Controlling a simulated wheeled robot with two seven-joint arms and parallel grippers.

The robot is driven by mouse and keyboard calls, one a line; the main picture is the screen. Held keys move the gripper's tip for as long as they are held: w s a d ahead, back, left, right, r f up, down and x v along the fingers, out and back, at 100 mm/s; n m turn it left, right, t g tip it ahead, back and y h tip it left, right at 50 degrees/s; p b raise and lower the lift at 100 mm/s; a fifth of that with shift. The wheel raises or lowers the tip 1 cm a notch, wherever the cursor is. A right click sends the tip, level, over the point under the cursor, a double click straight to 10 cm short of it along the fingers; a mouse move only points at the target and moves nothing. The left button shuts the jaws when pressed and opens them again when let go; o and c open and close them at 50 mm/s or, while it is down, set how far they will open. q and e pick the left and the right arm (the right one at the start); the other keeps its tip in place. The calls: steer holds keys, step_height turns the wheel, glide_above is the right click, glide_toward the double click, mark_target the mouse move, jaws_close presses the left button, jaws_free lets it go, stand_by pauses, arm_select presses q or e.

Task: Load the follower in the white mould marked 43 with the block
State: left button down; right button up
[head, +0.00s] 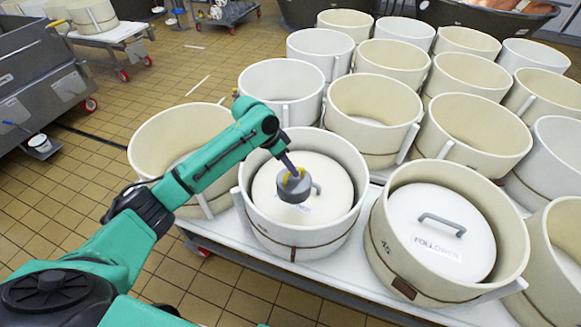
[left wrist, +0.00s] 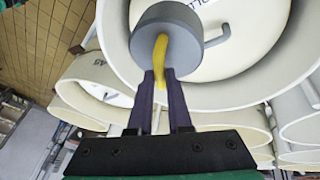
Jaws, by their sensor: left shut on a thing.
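The block (head: 293,188) is a grey cylinder with a yellow grip. My left gripper (head: 291,172) is shut on the yellow grip, and the fingers also show in the left wrist view (left wrist: 160,78). The block (left wrist: 150,32) is over the white follower (head: 328,176), a round lid with a grey handle, inside a round mould (head: 297,238). I cannot tell whether the block touches the follower. No number is readable on this mould in the head view. The block and arm hide part of the follower and its lettering. My right gripper is not in view.
A mould marked 45 (head: 402,280) stands to the right, with a handled follower (head: 456,247) inside. An open mould (head: 150,140) is at the left, and several more stand behind on the white table (head: 345,275).

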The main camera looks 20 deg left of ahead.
mark_target(290, 180)
arm_select(q)
steer(key=shift+f, duration=0.75)
step_height(290, 180, down, 4)
steer(key=shift+f+b, duration=0.2)
steer(key=shift+b, duration=0.9)
steer(key=shift+f+b, duration=1)
steer(key=shift+f, duration=1)
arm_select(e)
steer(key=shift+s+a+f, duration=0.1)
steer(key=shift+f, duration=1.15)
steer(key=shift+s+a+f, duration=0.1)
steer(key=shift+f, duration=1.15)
arm_select(q)
steer(key=shift+d+f+b, duration=0.1)
steer(key=shift+f+b, duration=0.2)
steer(key=shift+f, duration=0.4)
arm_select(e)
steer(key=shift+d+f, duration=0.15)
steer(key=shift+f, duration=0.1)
